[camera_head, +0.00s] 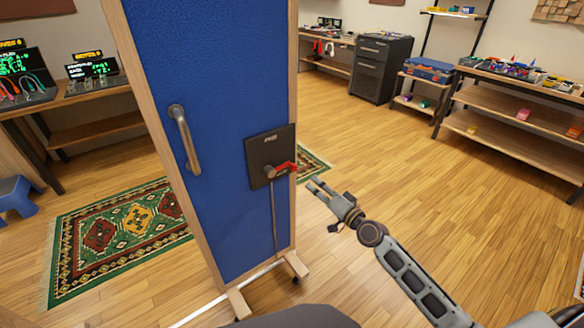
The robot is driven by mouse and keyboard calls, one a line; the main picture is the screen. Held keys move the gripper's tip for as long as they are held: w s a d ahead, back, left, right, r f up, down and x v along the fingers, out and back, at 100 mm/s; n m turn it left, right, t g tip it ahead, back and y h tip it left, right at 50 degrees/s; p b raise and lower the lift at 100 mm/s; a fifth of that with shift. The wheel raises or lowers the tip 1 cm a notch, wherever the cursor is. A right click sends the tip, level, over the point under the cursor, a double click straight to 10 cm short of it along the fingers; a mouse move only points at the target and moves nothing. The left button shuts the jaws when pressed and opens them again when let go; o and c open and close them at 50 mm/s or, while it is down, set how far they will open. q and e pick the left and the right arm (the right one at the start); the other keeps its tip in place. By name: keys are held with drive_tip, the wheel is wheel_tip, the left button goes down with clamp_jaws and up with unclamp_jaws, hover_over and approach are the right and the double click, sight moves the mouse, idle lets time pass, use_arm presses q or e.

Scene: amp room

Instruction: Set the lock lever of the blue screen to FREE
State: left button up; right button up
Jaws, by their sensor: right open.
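The blue screen (210,55) stands upright in front of me in a wooden frame, with a grey handle (184,138) on its face. At its right side is a black lock plate (262,150) with small lettering too small to read clearly. The red lock lever (283,169) sits on a pivot low on the plate and points right, tilted slightly up. A thin rod runs down from the plate. My right gripper (315,187) is open and empty, to the right of and a little below the lever, apart from it. My left gripper is not in view.
The screen stands on wooden feet with casters (296,264). A green patterned rug (120,232) lies to the left, with a blue stool (16,194) beyond. Benches with equipment line the left and back. A shelf unit (520,120) stands at right. Wooden floor is clear around my right arm.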

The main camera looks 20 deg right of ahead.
sight(297, 169)
drive_tip(key=shift+w, duration=0.1)
idle(0.3)
drive_tip(key=shift+x, duration=6.75)
clamp_jaws()
